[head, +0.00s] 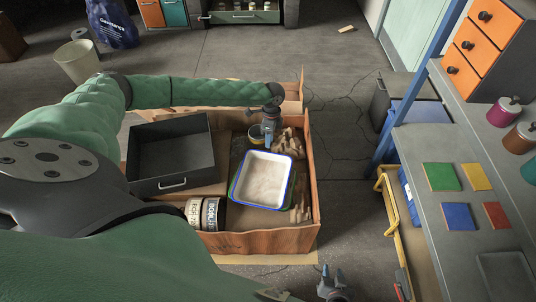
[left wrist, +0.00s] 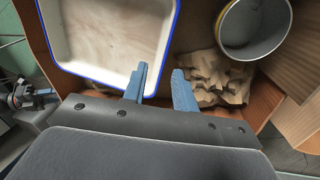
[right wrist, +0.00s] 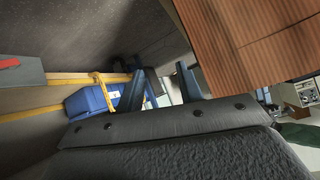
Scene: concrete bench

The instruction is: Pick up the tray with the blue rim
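The white tray with the blue rim (head: 263,181) lies in an open cardboard-brown box (head: 262,240), and its corner fills the upper left of the left wrist view (left wrist: 105,40). A green edge shows beneath it in the head view. My left gripper (head: 268,138) is over the tray's far edge. In the left wrist view its fingers (left wrist: 160,78) are apart, with the blue rim seen between them. I cannot tell how far above the rim they are. My right gripper (head: 333,285) is open and empty outside the box, near its front right corner. The right wrist view shows its spread fingers (right wrist: 161,88) by a brown panel (right wrist: 255,50).
In the box, a dark open bin (head: 172,157) stands left of the tray, two labelled tins (head: 202,213) in front. A metal can (left wrist: 254,22) and crumpled paper (left wrist: 215,80) lie beside my left gripper. A workbench (head: 470,215) and yellow-railed drawer (head: 388,205) stand right.

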